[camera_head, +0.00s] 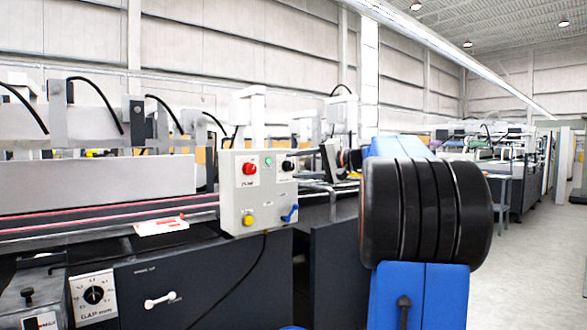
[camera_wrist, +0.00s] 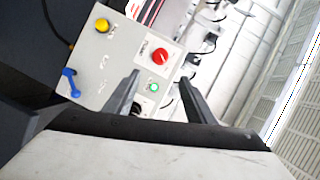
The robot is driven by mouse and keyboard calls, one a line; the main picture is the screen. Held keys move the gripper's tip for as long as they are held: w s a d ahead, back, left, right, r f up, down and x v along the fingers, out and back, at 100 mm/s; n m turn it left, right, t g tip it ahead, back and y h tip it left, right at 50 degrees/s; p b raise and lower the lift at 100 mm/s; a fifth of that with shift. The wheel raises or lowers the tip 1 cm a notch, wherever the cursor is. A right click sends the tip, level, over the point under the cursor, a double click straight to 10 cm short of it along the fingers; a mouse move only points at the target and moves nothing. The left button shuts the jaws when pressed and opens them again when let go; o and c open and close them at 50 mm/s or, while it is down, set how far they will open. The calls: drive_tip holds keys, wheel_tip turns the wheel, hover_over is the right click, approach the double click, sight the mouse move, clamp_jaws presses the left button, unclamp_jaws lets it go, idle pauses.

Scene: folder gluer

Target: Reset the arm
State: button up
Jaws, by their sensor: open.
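My gripper (camera_wrist: 158,92) shows in the wrist view with its two dark fingers apart and nothing between them. Beyond the fingers is the grey control box (camera_wrist: 90,52), with a red button (camera_wrist: 160,56), a green button (camera_wrist: 153,87), a yellow button (camera_wrist: 102,25) and a blue lever (camera_wrist: 70,83). In the head view my blue and black arm stands at the right, and the gripper itself cannot be made out there. The control box (camera_head: 235,208) is left of the arm, with the red button (camera_head: 249,168) at its upper left. The gap from fingers to box is unclear.
The folder gluer (camera_head: 110,185) fills the left and middle of the head view. A rotary dial (camera_head: 94,294) and a white handle (camera_head: 160,300) are on its front. A dark cable hangs below the control box. Open floor (camera_head: 530,260) lies at the right.

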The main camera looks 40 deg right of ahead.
drive_tip(key=s+a+f+n+g, duration=0.2)
drive_tip(key=s+a+f+g, duration=0.3)
drive_tip(key=a+f, duration=0.55)
drive_tip(key=s+a+f+n+g, duration=0.15)
drive_tip(key=s+a+f, duration=0.5)
drive_tip(key=a, duration=0.75)
drive_tip(key=s+a+f+n+g+h, duration=0.2)
drive_tip(key=s+f+n+h, duration=0.1)
drive_tip(key=s+f, duration=0.9)
drive_tip(key=s+a+f+n+g+h, duration=0.2)
drive_tip(key=s+a+f+n+h, duration=0.1)
drive_tip(key=s+f, duration=0.9)
drive_tip(key=shift+s+a+f, duration=0.2)
drive_tip(key=shift+s+a, duration=0.05)
drive_tip(key=shift+a, duration=0.05)
